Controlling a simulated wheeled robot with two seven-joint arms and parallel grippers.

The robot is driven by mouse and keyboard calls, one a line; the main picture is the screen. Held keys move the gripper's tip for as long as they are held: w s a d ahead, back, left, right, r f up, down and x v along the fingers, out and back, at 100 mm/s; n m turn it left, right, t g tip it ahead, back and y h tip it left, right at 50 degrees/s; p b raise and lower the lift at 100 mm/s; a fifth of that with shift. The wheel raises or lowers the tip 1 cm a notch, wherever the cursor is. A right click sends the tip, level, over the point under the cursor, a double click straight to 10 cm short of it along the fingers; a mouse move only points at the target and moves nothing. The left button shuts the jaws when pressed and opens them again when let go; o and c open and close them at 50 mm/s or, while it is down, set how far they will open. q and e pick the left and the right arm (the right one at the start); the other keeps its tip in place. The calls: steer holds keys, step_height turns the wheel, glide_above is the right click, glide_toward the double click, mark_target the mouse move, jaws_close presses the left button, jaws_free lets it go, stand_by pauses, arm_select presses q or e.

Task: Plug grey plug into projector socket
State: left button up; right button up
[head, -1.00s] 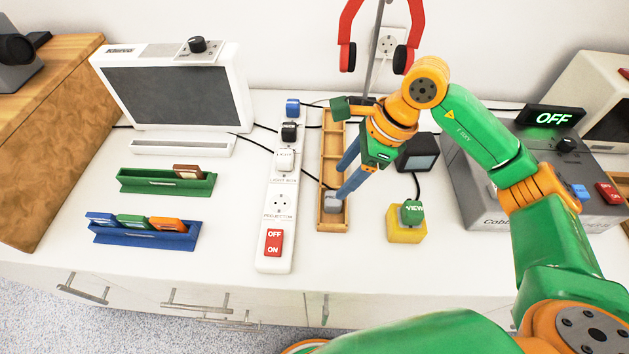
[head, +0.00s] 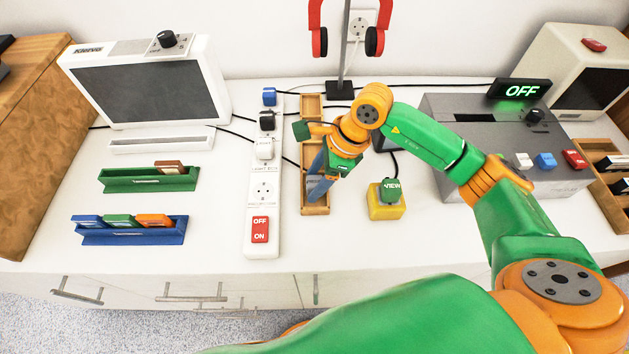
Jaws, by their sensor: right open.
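The grey plug (head: 315,193) lies in the near part of the narrow wooden tray (head: 315,211), mostly hidden by my right gripper. My right gripper (head: 318,183) is open, its blue fingers pointing down into the tray at the plug; I cannot tell whether they touch it. The white power strip (head: 262,240) stands just left of the tray. Its empty projector socket (head: 263,190) is the bare round one above the red OFF/ON switch (head: 260,229). My left gripper is not in view.
White, black and blue plugs fill the strip's farther sockets, with cables behind. A yellow block with a green VIEW button (head: 390,191) stands right of the tray. A headphone stand (head: 341,88) is behind. A grey machine (head: 500,150) with an OFF sign is at right.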

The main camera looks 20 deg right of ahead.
steer(key=shift+a+f, duration=0.15)
steer(key=shift+f, duration=0.15)
jaws_close()
steer(key=shift+r, duration=0.15)
